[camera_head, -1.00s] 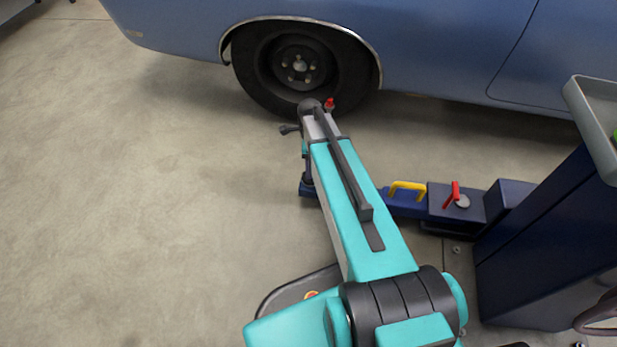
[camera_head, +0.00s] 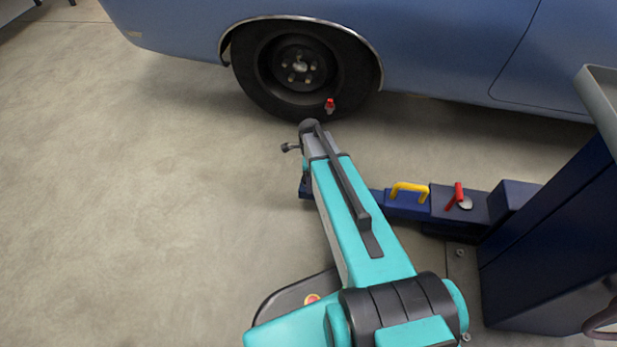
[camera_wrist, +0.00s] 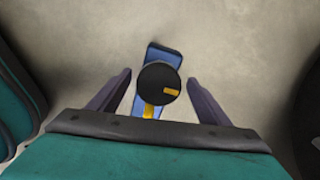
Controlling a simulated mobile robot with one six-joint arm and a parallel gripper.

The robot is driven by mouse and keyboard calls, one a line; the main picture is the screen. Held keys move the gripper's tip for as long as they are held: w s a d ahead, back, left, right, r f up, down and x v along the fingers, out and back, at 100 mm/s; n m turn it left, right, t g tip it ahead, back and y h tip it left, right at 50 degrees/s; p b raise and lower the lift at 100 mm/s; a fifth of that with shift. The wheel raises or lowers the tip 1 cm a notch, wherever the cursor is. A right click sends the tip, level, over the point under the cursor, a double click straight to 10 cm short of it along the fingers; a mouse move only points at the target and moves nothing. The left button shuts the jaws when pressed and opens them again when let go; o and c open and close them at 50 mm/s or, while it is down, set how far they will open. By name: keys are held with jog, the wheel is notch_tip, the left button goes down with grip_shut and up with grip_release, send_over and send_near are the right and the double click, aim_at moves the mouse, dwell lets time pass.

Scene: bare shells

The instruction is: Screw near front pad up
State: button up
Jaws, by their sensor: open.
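The pad (camera_wrist: 152,80) shows in the wrist view as a round black disc with a yellow mark, on the end of a blue lift arm (camera_wrist: 164,54). My open gripper (camera_wrist: 159,78) has one dark finger on each side of the disc, with visible gaps and no clear contact. How deep the fingers reach around it I cannot tell. In the head view the blue lift arm (camera_head: 408,208) runs from the post to under my arm, which hides the pad and my fingers.
A blue car with a dark wheel (camera_head: 300,68) stands beyond my arm. The lift arm carries a yellow handle (camera_head: 409,187) and a red lever (camera_head: 459,192). A dark blue post (camera_head: 550,250) with a grey tray stands at the right. The floor at left is clear.

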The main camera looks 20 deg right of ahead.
jog(key=c, duration=0.9)
jog(key=shift+a, duration=0.35)
jog(key=shift+c, duration=0.8)
jog(key=shift+d, duration=0.25)
